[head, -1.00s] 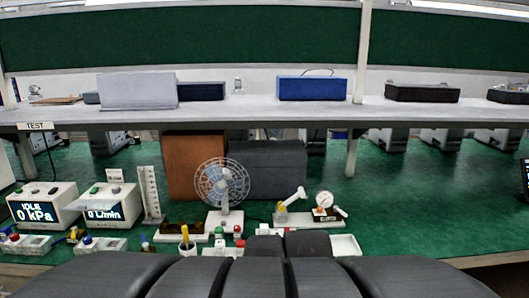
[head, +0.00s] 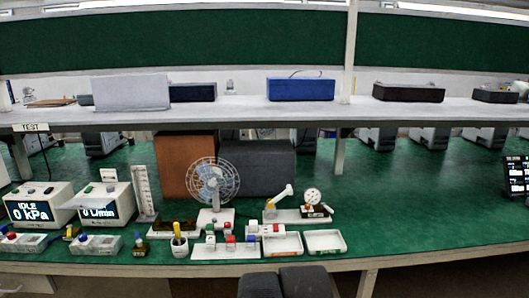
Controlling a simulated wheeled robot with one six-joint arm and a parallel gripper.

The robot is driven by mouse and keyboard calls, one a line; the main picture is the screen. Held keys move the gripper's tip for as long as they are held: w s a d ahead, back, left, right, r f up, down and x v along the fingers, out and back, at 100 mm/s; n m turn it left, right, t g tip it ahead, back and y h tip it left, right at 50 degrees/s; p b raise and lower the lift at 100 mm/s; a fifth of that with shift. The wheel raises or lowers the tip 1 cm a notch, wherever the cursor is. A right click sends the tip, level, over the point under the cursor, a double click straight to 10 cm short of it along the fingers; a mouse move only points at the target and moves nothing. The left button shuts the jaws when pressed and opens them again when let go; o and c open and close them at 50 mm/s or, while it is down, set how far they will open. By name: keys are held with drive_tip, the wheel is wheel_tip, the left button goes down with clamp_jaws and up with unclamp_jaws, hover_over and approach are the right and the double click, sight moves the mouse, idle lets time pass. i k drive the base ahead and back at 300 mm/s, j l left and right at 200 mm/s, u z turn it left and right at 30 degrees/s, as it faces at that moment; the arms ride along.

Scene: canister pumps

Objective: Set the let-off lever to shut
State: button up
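A white base plate (head: 283,216) on the green bench carries a tilted white arm with a rounded end (head: 285,193) and a round white dial (head: 313,197). Small orange-brown and dark parts (head: 316,211) sit below the dial. I cannot tell which of these small parts is the let-off lever, nor its setting. My gripper's fingers do not show. Only dark parts of my own body show at the bottom edge, well in front of the plate.
A fan (head: 212,183) stands left of the plate. Two shallow white trays (head: 325,241) lie in front of it, beside a board with coloured blocks (head: 226,251). Display boxes (head: 39,206) stand at left. A shelf (head: 250,113) runs above.

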sight(323, 204)
drive_tip(key=i, duration=0.2)
drive_tip(key=i+l, duration=0.3)
drive_tip(key=i, duration=0.15)
drive_tip(key=i+l, duration=0.25)
drive_tip(key=i, duration=0.2)
